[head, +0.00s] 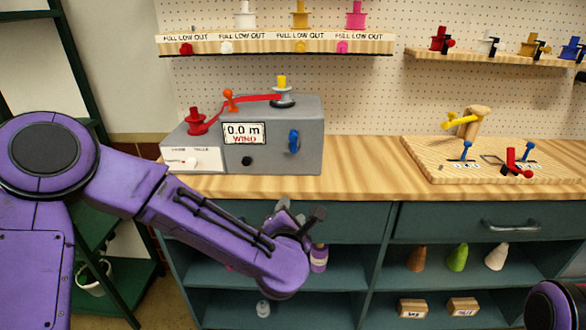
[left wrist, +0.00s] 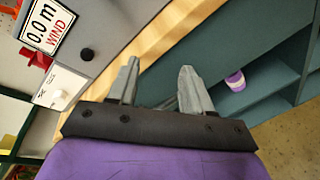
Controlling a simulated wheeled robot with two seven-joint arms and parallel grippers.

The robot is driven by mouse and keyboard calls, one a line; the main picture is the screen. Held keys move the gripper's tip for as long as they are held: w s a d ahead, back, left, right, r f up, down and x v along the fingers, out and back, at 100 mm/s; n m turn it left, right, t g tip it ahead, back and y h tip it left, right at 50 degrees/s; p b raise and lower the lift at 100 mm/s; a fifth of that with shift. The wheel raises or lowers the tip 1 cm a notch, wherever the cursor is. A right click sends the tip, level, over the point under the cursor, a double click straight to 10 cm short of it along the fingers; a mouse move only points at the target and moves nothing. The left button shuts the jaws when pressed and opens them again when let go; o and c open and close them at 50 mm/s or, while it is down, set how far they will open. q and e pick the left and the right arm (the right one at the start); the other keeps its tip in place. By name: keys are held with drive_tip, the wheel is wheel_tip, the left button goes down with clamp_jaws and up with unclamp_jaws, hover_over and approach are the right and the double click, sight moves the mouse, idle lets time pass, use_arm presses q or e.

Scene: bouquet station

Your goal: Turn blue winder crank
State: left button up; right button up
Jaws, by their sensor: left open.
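The grey winder box (head: 270,119) sits on the counter's left part. Its blue crank (head: 293,141) is on the right of the front face, beside a display (head: 244,133) reading 0.0 m WIND and a black knob (head: 246,161). A red ribbon (head: 250,99) runs along the top from a red spool (head: 195,122). My left gripper (head: 300,212) is open and empty, below the counter's front edge and below the crank, apart from it. In the left wrist view the fingers (left wrist: 157,82) are spread; the display and knob show there, the crank does not.
The wooden counter (head: 370,182) is clear right of the winder, up to a board (head: 470,175) with blue and red levers. Shelves under the counter hold a purple bottle (head: 319,260) near my left gripper. Spool shelves (head: 280,44) hang above.

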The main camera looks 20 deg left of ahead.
sight(293, 139)
use_arm(q)
wheel_tip(293, 139, up, 13)
drive_tip(key=n+t+y+b, duration=0.1)
drive_tip(key=n+t+y, duration=0.1)
drive_tip(key=n, duration=0.5)
drive_tip(key=shift+t+h, duration=0.3)
drive_tip(key=p+x, duration=0.2)
drive_tip(key=x, duration=0.8)
drive_tip(key=shift+w+r, duration=0.1)
drive_tip(key=shift+w, duration=0.35)
use_arm(e)
drive_tip(key=shift+a+f, duration=0.15)
drive_tip(key=shift+f, duration=0.2)
use_arm(q)
clamp_jaws()
